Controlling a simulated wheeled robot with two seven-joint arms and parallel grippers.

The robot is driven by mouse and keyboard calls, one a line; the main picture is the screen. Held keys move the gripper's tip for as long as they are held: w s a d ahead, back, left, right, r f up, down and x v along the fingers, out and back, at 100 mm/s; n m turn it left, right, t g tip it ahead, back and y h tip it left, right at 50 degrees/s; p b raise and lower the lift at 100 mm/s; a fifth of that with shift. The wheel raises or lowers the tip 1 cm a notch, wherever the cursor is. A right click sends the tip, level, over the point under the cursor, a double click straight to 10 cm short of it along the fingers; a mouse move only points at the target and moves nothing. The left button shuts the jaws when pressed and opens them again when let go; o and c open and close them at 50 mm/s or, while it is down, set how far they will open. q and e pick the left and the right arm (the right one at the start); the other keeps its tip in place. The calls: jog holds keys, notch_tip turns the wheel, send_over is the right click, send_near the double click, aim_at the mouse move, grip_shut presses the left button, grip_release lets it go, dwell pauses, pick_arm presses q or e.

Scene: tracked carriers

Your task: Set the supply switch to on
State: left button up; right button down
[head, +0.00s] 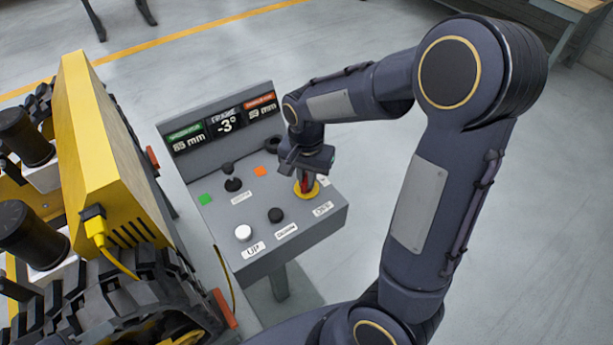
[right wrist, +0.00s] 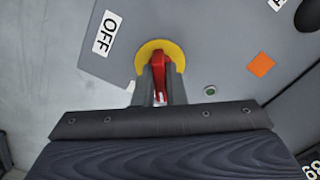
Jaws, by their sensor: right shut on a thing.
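The supply switch is a red handle on a round yellow plate (head: 311,193), at the right end of the grey control console (head: 280,246). In the right wrist view the red handle (right wrist: 159,72) stands in front of the yellow plate (right wrist: 147,50). My right gripper (head: 304,182) reaches down from above and is shut on the red handle; its fingers (right wrist: 158,88) lie on both sides of it. An OFF label (head: 323,209) lies beside the plate, and also shows in the wrist view (right wrist: 107,33). The ON label cannot be read. My left gripper is not in view.
The console also carries a white button (head: 243,232), a black button (head: 275,214), a black knob (head: 233,184) and a display panel (head: 225,120). A yellow tracked carrier (head: 105,150) stands close on the left. The floor to the right is clear.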

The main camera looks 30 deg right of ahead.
aim_at(306, 177)
jog(key=m, duration=0.3)
jog(key=shift+r+m, duration=0.1)
jog(key=shift+m, duration=0.2)
jog(key=shift+m+p, duration=0.6)
jog(key=shift+m, duration=1.1)
jog(key=c, duration=1.5)
grip_release()
notch_tip(306, 177, up, 8)
jog(key=shift+f, duration=0.1)
